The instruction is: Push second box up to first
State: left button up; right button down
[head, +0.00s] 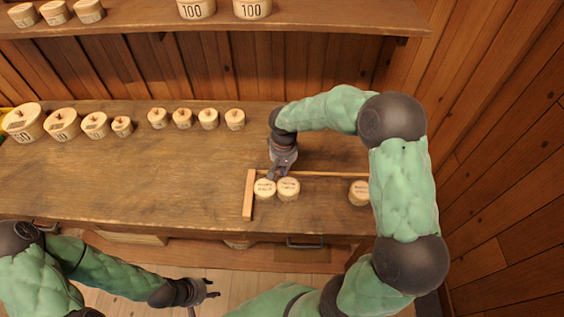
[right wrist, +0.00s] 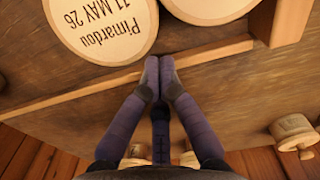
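The first box (head: 265,190), a round pale wooden box with a lettered lid, stands by the short left stop (head: 248,196) of a wooden corner guide. The second box (head: 288,190) is right beside it on the right; whether they touch I cannot tell. In the right wrist view the second box (right wrist: 100,22) reads "Pimardou 11 MAY 26", and part of the first box (right wrist: 208,8) shows. My right gripper (right wrist: 158,62) is shut and empty, its tips over the back rail (right wrist: 75,90) near the gap between the boxes. My left gripper (head: 213,289) is open and empty, in front of the bench.
A third round box (head: 359,194) stands at the right of the rail, partly hidden by my right arm. Several lidded pots (head: 183,118) line the back of the bench. A shelf (head: 300,22) with more pots runs above. The bench left of the guide is clear.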

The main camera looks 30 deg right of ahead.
aim_at(288, 188)
jog(key=shift+s+a, duration=0.15)
jog(key=shift+s, duration=0.15)
jog(key=shift+f, duration=0.1)
jog(key=shift+s+a, duration=0.25)
jog(key=shift+s, duration=0.65)
jog(key=shift+w, duration=0.15)
